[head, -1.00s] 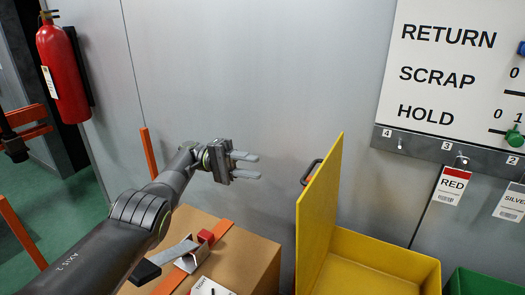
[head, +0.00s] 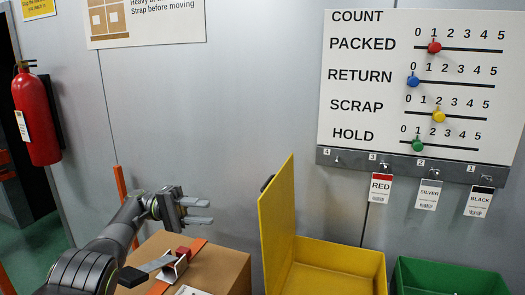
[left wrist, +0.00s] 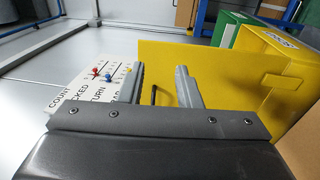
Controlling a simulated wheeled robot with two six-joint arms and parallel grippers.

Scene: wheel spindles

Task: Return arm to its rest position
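My left arm reaches in from the lower left of the head view. Its gripper (head: 207,211) is open and empty, with the two fingers apart and pointing right. It is in the air above the cardboard box (head: 231,267) and left of the yellow bin's raised lid (head: 277,215). In the left wrist view the fingers of the gripper (left wrist: 160,75) stand apart with nothing between them, in front of the yellow lid (left wrist: 225,72). My right gripper is not in view.
An open yellow bin (head: 345,257) and a green bin (head: 450,275) stand at the right. A count board (head: 420,80) with tags below hangs on the grey wall. A red fire extinguisher (head: 37,115) hangs at the left. The strapped box lies under my left gripper.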

